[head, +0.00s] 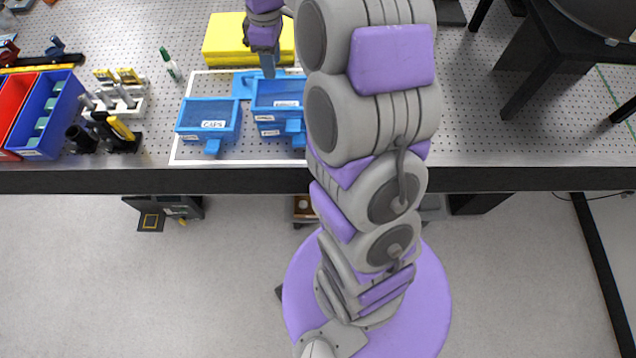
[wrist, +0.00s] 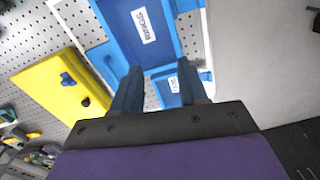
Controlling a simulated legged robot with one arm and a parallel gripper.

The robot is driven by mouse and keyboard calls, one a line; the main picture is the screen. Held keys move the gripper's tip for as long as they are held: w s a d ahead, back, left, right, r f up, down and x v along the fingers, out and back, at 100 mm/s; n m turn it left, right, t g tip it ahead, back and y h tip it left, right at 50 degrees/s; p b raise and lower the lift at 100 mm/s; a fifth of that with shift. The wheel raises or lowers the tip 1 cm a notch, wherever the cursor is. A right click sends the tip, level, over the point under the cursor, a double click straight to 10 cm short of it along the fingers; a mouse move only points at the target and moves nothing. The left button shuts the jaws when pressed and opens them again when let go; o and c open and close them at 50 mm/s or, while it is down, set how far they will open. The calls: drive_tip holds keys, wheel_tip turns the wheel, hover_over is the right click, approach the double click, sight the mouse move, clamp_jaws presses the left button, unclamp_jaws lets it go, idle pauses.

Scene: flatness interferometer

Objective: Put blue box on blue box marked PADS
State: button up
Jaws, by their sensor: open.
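In the head view, a blue box marked CAPS (head: 205,133) sits on the left of a white-outlined area on the table. To its right is a stack of blue boxes (head: 262,97) with small white labels too small to read; my arm hides its right side. In the wrist view, a blue box marked RINGS (wrist: 112,22) lies beyond my fingers, and another blue box (wrist: 160,101) shows between them, its label partly hidden. I cannot read PADS anywhere. My gripper (wrist: 159,76) is open above the boxes, with nothing visibly held; it also shows in the head view (head: 267,68).
A yellow case (head: 222,40) lies behind the boxes. A tool rack (head: 118,98), a black holder (head: 122,138) and a blue bin (head: 47,115) stand at left. A green marker (head: 169,64) lies between.

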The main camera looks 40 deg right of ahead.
drive_tip(key=s+a+r+m, duration=0.2)
drive_tip(key=s+a, duration=0.2)
drive_tip(key=s, duration=0.4)
drive_tip(key=s+a+r+m, duration=0.2)
drive_tip(key=s+a, duration=0.2)
drive_tip(key=s, duration=0.4)
drive_tip(key=s+a+f+m, duration=0.1)
drive_tip(key=s+m, duration=0.1)
drive_tip(key=s, duration=0.7)
drive_tip(key=s+a+f+m+g, duration=0.1)
drive_tip(key=s+m, duration=0.2)
drive_tip(key=s, duration=0.6)
drive_tip(key=shift+s+a+m+g, duration=0.2)
drive_tip(key=shift+a+m+g, duration=0.1)
drive_tip(key=shift+a, duration=0.05)
